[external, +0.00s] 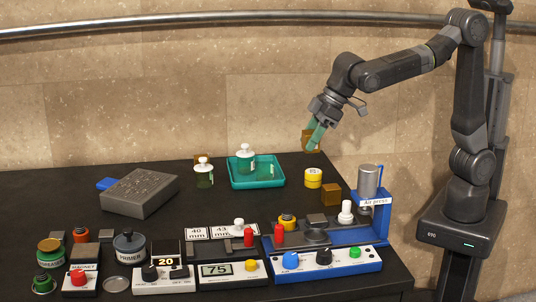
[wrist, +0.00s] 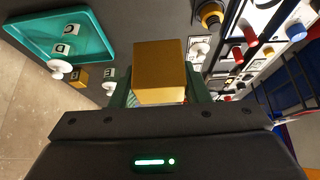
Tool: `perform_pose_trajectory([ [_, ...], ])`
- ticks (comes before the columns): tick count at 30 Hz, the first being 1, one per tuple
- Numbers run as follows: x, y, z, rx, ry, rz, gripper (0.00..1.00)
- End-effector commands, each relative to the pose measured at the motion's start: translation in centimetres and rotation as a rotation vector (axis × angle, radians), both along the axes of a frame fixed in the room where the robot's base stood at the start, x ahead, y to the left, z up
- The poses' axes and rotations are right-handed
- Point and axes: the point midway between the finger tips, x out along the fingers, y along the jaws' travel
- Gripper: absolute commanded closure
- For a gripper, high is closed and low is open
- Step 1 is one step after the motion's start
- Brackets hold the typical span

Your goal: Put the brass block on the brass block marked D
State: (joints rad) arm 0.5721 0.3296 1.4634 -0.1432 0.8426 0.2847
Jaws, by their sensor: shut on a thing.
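My gripper (external: 315,135) is shut on a brass block (external: 309,146) and holds it in the air above the table's back right part. In the wrist view the held brass block (wrist: 160,72) sits between the two green fingers. A second brass block (external: 331,195) stands on the table left of the air press, below and right of my gripper. Another small brass block (external: 197,160) is partly hidden behind a white-capped bottle (external: 204,178); a small brass block (wrist: 81,75) also shows in the wrist view. I cannot read a D on any block.
A yellow cylinder (external: 313,178) stands below my gripper. A teal tray (external: 256,184) with a white-capped bottle (external: 245,158) is to the left. The air press (external: 369,207) stands at the right. Several controls and jars fill the front.

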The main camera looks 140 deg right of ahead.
Motion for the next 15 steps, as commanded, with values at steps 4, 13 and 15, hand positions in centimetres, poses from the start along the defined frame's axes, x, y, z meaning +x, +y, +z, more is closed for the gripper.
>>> perform_pose_trajectory([
  [4,-3.0,2.2,-0.7,-0.002,-0.002,0.001,0.96],
  [13,-5.5,4.0,-2.2,0.000,0.002,0.003,0.96],
  [15,-5.6,4.0,-3.5,0.001,0.003,0.001,0.96],
])
